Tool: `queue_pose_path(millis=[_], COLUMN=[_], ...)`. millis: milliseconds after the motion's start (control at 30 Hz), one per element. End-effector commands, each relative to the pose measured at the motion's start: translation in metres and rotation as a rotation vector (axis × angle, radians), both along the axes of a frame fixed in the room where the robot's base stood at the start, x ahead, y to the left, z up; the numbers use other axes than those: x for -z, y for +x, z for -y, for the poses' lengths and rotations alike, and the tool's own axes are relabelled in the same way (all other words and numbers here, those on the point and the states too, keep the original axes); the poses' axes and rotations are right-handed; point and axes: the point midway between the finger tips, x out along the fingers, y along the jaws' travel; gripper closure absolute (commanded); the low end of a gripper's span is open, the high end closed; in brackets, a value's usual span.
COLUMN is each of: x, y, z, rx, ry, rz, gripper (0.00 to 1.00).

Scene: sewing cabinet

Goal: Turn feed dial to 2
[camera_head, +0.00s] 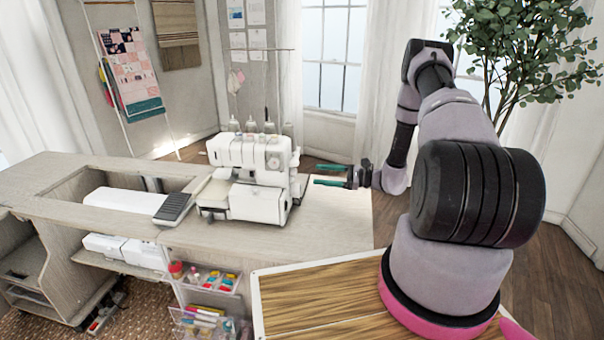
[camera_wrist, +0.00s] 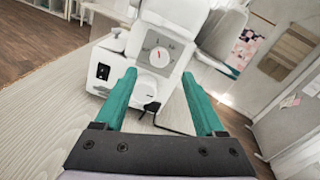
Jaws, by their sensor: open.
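The white sewing machine (camera_head: 248,172) stands on the cabinet top, with thread spools above it. In the wrist view, its side panel faces me and carries the round feed dial (camera_wrist: 160,55), white with a red pointer on a grey plate. The marks around it are too small to read. My gripper (camera_head: 332,175) is open and empty, to the right of the machine and apart from it. In the wrist view its two teal fingers (camera_wrist: 158,80) point at the side panel, with the dial ahead between and slightly above the tips.
A black switch (camera_wrist: 103,72) and a white round knob sit on the machine's side. The cabinet top (camera_head: 345,215) is clear at the right. Drawers with colourful supplies (camera_head: 210,280) hang below the front edge.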

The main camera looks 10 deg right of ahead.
Motion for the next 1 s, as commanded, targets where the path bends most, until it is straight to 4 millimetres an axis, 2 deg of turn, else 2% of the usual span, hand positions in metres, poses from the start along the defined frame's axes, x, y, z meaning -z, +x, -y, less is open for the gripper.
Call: queue_pose_path(millis=[100, 300, 500, 767, 833, 967, 1000], x=[0.0, 0.0, 0.0, 0.0, 0.0, 0.0, 0.0], y=[0.009, 0.021, 0.027, 0.028, 0.028, 0.028, 0.028], z=[-0.025, -0.053, -0.066, -0.067, -0.067, -0.066, -0.066], rx=[-0.006, -0.004, -0.001, -0.001, -0.001, -0.001, -0.001], ry=[-0.001, -0.002, -0.001, -0.001, -0.001, -0.001, -0.001], rz=[0.001, 0.0, 0.002, 0.001, 0.001, 0.001, 0.001], gripper=[0.28, 0.28, 0.28, 0.28, 0.47, 0.97, 1.0])
